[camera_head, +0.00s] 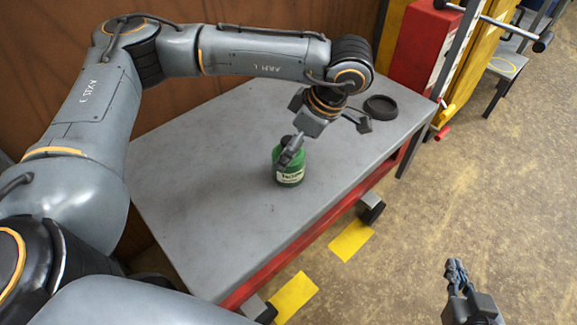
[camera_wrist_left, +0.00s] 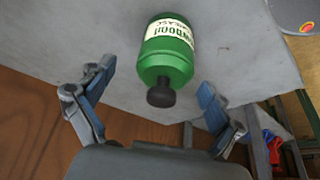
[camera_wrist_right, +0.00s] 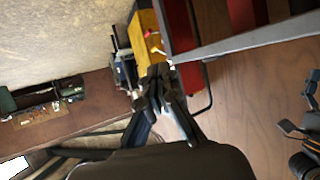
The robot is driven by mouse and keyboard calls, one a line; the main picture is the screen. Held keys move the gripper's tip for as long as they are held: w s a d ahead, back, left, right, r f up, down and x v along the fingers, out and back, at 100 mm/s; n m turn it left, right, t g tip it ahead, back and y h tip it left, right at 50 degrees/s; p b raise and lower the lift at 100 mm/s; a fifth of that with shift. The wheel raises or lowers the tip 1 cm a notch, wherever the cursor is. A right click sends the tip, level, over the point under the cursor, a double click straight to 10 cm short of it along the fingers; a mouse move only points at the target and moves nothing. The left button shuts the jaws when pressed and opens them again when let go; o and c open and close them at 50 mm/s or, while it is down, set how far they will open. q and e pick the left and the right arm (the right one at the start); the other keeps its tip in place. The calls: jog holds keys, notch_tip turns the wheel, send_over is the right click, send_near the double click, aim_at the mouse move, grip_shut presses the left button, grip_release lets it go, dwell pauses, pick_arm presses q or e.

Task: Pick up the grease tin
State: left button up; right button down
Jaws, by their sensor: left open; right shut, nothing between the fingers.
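The grease tin (camera_head: 290,178) is a green bottle-shaped container with a white label and dark cap, standing on the grey tabletop. My left gripper (camera_head: 325,143) is open above and to the right of it in the head view, one finger overlapping the tin's top. In the left wrist view the tin (camera_wrist_left: 166,68) lies ahead, between the lines of the open fingers (camera_wrist_left: 155,82), with its cap toward me. I see no contact. My right gripper (camera_head: 456,271) is shut and empty, off the table at lower right; its closed fingers show in the right wrist view (camera_wrist_right: 160,80).
The grey worktable (camera_head: 220,145) has a red frame and stands by a brown wall (camera_head: 60,50). A black round dish (camera_head: 381,107) sits near its far right corner. Red and yellow equipment (camera_head: 425,45) stands behind. The floor (camera_head: 470,190) at right is open.

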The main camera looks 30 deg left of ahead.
pick_arm(q)
jog(key=shift+s+a+f, duration=0.1)
jog(key=shift+a+f, duration=0.15)
jog(key=shift+f, duration=0.2)
jog(key=b+x, duration=0.1)
jog(key=x, duration=0.3)
jog(key=shift+s+a+f, duration=0.1)
jog(key=shift+s+a, duration=0.1)
pick_arm(e)
notch_tip(320, 180, up, 6)
jog(key=w+a+t+y, duration=0.1)
jog(key=w+t, duration=0.1)
jog(key=t, duration=0.2)
jog(key=shift+w+a+r, duration=0.25)
jog(key=shift+w+a, duration=0.05)
pick_arm(q)
jog(key=c, duration=1.7)
